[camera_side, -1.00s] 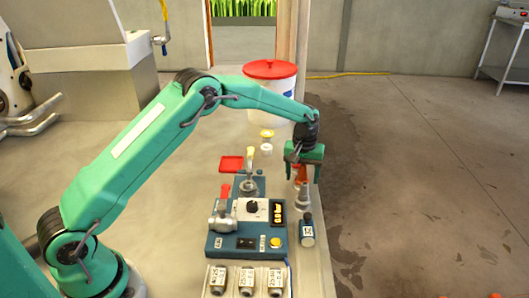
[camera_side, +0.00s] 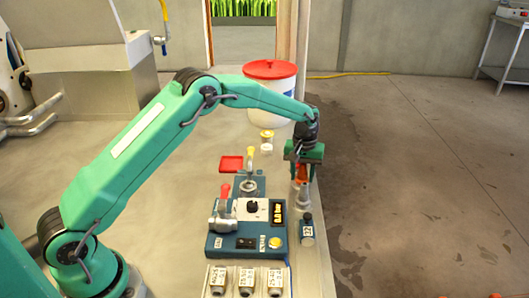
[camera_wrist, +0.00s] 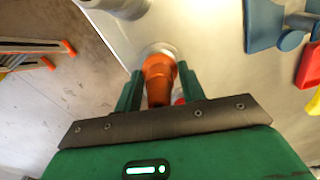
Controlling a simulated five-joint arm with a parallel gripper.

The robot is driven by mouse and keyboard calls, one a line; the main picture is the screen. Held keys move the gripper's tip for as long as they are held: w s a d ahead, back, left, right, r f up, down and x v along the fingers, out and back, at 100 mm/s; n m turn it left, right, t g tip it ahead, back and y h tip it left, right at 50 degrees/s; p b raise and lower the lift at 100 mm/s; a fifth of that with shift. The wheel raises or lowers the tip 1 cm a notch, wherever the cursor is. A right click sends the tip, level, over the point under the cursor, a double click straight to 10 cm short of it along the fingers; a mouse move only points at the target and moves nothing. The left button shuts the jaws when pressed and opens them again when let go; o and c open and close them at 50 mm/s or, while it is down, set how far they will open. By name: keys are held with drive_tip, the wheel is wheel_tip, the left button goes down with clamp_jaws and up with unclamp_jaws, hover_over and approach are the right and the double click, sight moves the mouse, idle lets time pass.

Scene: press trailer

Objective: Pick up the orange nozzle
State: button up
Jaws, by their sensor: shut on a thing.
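The orange nozzle (camera_wrist: 159,78) stands between the two green fingers of my gripper (camera_wrist: 160,85) in the wrist view. Its far end meets a pale round holder at the top. In the side view the nozzle (camera_side: 302,172) shows as a small orange patch under my gripper (camera_side: 303,168), above a grey metal stand (camera_side: 301,193) near the bench's right edge. My gripper is shut on the nozzle. The fingers hide part of it, and I cannot tell whether it still sits in the stand.
A blue control box (camera_side: 247,230) with a yellow button and dials stands left of the stand. A white bucket with a red lid (camera_side: 270,70) stands behind. Several labelled fittings (camera_side: 246,278) sit at the front.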

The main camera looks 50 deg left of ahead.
sight(297, 177)
wheel_tip(297, 177, up, 10)
drive_tip(key=shift+f, duration=0.1)
idle(0.4)
idle(0.5)
drive_tip(key=s+a, duration=0.4)
drive_tip(key=s, duration=0.3)
drive_tip(key=s+a, duration=0.4)
drive_tip(key=s, duration=0.3)
drive_tip(key=shift+s+a+r, duration=0.2)
drive_tip(key=shift+s+a, duration=0.05)
drive_tip(key=shift+f, duration=0.1)
drive_tip(key=shift+f, duration=2.8)
drive_tip(key=shift+f, duration=0.6)
